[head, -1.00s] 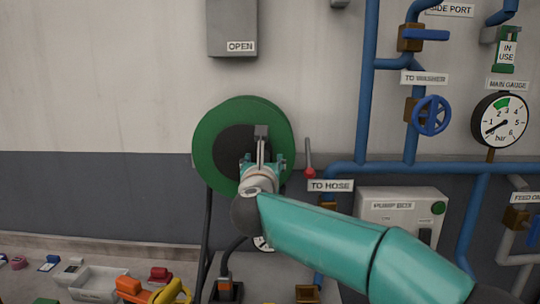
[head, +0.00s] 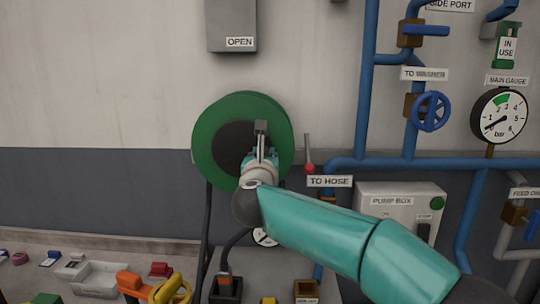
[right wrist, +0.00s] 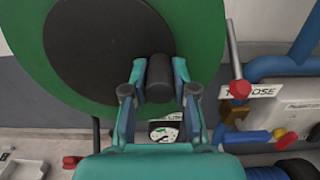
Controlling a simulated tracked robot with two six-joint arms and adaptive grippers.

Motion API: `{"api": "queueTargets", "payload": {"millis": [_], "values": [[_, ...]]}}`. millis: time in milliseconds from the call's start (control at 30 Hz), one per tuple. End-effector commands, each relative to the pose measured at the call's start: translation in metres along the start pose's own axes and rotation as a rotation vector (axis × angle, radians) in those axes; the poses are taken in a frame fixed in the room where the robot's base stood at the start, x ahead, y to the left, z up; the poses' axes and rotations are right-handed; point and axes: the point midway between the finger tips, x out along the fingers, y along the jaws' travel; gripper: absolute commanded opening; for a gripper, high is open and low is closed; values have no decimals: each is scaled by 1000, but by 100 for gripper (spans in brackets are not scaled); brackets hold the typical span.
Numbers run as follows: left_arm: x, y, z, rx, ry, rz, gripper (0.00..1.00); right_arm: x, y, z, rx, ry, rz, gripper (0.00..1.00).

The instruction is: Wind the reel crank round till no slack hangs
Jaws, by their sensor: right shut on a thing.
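The green reel (head: 215,120) with its dark hub is on the wall left of the blue pipes. My right gripper (head: 260,148) is in front of the hub, shut on the dark cylindrical crank grip (right wrist: 160,78), whose fingers flank it in the right wrist view (right wrist: 158,85). The crank's arm is hidden behind the grip and gripper. A black hose (head: 206,225) hangs from the reel's lower left. A curved black length (head: 236,238) runs to an orange-collared fitting (head: 224,278). My left gripper is not in view.
A red-knobbed lever (head: 308,155) stands close right of the reel, with blue pipes (head: 367,90) and the pump box (head: 395,205) beyond. A grey box labelled OPEN (head: 231,20) is above. A pale tray (head: 97,278) and small items lie lower left. The wall left of the reel is clear.

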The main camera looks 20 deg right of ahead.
Motion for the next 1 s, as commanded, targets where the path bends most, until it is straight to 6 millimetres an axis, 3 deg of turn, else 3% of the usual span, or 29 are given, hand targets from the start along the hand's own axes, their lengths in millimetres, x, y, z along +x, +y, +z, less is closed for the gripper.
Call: {"api": "queueTargets", "payload": {"millis": [1000], "values": [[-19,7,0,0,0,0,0,0,6,28,1,-1,2,0]]}}
